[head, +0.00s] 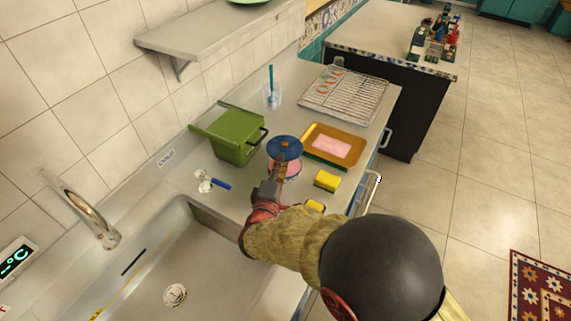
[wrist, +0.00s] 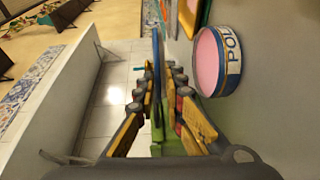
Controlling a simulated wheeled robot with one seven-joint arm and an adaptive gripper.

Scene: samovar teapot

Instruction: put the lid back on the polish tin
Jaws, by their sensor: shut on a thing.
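The blue round lid (head: 284,148) is held by my gripper (head: 279,174) above the counter. In the wrist view the lid (wrist: 155,62) shows edge-on as a thin blue strip between the fingertips (wrist: 163,75), roughly parallel to the counter. The polish tin (head: 287,171) stands on the counter, open, with a pink top. The lid and gripper partly hide it in the head view. In the wrist view the tin (wrist: 212,62) is fully visible, with "POL" on its side, and a gap separates it from the lid.
A green bin (head: 238,135) stands left of the tin, and an orange tray (head: 313,142) lies to the right. A yellow sponge (head: 327,181) and a blue-handled brush (head: 213,182) lie nearby. The sink (head: 160,265) is in front; a wire rack (head: 345,96) is behind.

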